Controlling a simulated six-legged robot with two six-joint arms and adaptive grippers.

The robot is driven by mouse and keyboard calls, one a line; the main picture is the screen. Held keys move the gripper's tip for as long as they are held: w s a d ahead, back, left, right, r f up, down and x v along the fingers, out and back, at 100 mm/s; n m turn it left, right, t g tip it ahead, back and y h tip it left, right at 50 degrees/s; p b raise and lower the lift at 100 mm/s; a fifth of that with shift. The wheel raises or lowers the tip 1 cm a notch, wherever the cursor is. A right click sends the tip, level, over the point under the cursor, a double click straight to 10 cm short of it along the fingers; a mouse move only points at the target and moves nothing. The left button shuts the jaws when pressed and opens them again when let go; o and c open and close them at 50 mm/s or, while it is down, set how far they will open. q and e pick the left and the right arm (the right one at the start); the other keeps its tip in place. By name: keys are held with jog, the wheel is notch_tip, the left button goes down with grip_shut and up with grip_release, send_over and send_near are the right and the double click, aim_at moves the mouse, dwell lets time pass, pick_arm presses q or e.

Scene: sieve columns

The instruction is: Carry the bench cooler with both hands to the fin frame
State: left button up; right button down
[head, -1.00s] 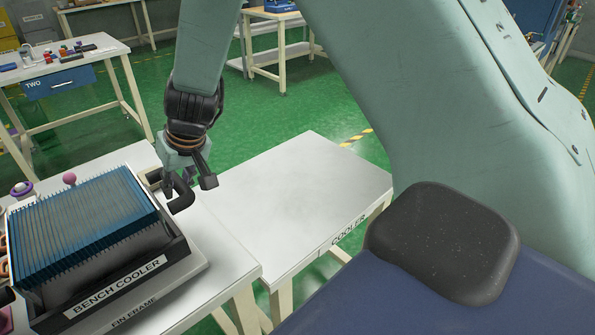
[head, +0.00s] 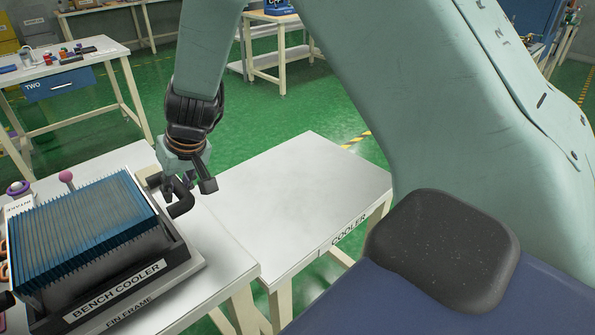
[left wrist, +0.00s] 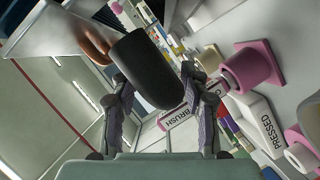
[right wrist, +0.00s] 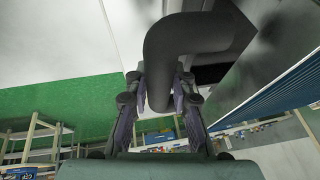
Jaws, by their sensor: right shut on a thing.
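The bench cooler (head: 117,288) is a dark box with a block of blue fins on top, at the left of the head view. It is over the tray labelled FIN FRAME (head: 130,314), very low; its underside is hidden. My right gripper (head: 172,194) is shut on the black handle at the cooler's right side; the handle (right wrist: 190,35) passes between the fingers in the right wrist view. My left gripper (left wrist: 160,95) shows only in the left wrist view. Its fingers stand apart, with a black rounded handle (left wrist: 145,70) between or just beyond them.
An empty white table labelled COOLER (head: 300,185) stands to the right. A pink knob (head: 66,177) and a purple-ringed button (head: 18,188) are behind the cooler. The left wrist view shows pink parts (left wrist: 255,70) and labels BRUSH and PRESSED. A workbench with drawer TWO (head: 58,85) stands behind.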

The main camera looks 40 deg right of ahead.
jog(key=shift+w, duration=0.15)
pick_arm(q)
jog(key=shift+f, duration=0.25)
pick_arm(e)
jog(key=c, duration=1.6)
grip_release()
pick_arm(q)
jog(key=shift+s+r, duration=0.1)
jog(key=shift+r, duration=0.1)
pick_arm(e)
jog(key=o, duration=0.5)
jog(key=shift+s, duration=0.2)
jog(key=shift+w, duration=0.1)
pick_arm(q)
jog(key=o, duration=0.8)
jog(key=shift+s+a, duration=0.1)
jog(key=shift+s, duration=0.1)
jog(key=v, duration=0.8)
